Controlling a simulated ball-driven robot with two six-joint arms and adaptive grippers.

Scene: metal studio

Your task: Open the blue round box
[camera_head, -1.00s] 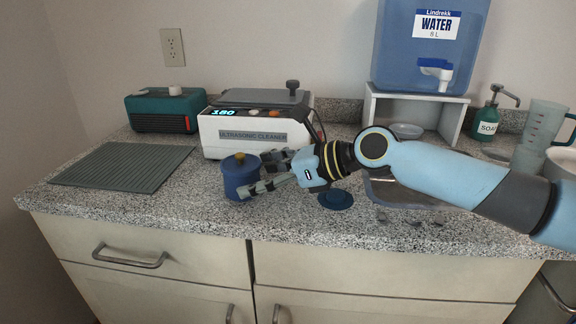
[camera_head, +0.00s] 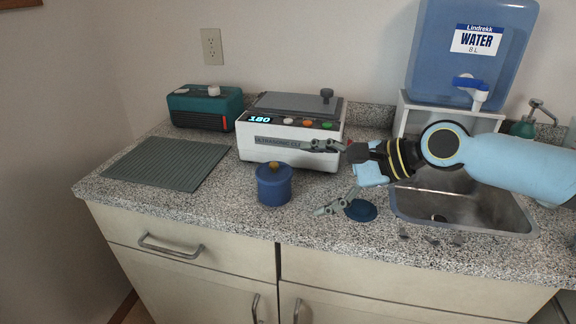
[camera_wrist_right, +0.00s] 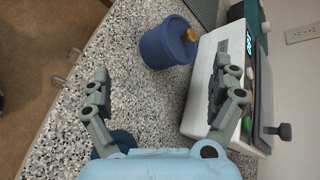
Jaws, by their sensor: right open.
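The blue round box (camera_head: 274,188) stands upright on the counter in front of the ultrasonic cleaner, with a yellow knob (camera_head: 273,166) on its top. Its lid appears to be on. In the right wrist view the box (camera_wrist_right: 165,45) shows beyond the fingertips, nearer the right finger. My right gripper (camera_head: 325,178) is open and empty, to the right of the box and apart from it; its spread fingers also show in the right wrist view (camera_wrist_right: 166,80). My left gripper is not in view.
The ultrasonic cleaner (camera_head: 290,156) stands close behind the box and the gripper. A flat dark blue disc (camera_head: 361,210) lies below the gripper. A ribbed mat (camera_head: 165,163) is left, a sink (camera_head: 465,200) right. The counter's front edge is near the box.

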